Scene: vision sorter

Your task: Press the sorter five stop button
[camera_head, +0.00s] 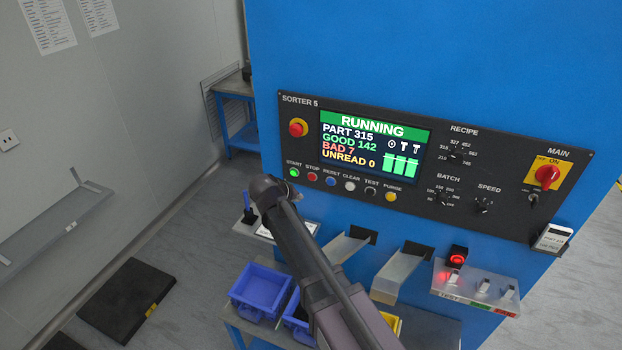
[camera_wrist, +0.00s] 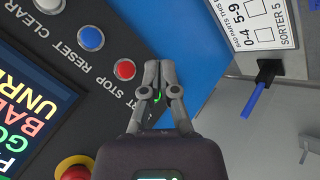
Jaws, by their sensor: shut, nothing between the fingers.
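The panel labelled SORTER 5 (camera_head: 480,120) is on the blue machine. Its red stop button (camera_head: 312,177) sits in the row under the screen, between the green start button (camera_head: 294,172) and the blue reset button (camera_head: 331,181). In the wrist view the red stop button (camera_wrist: 124,69) lies just left of my gripper (camera_wrist: 159,64), apart from it and uncovered. My gripper is shut and empty, its fingertips together. They partly hide the green start button (camera_wrist: 159,97). In the head view my arm hides the fingertips.
The screen (camera_head: 374,143) reads RUNNING. A red knob on yellow (camera_head: 298,128) is above the start button. The white clear button (camera_head: 350,186) and yellow purge button (camera_head: 390,196) follow to the right. Chutes (camera_head: 400,272) and a blue bin (camera_head: 260,287) are below the panel.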

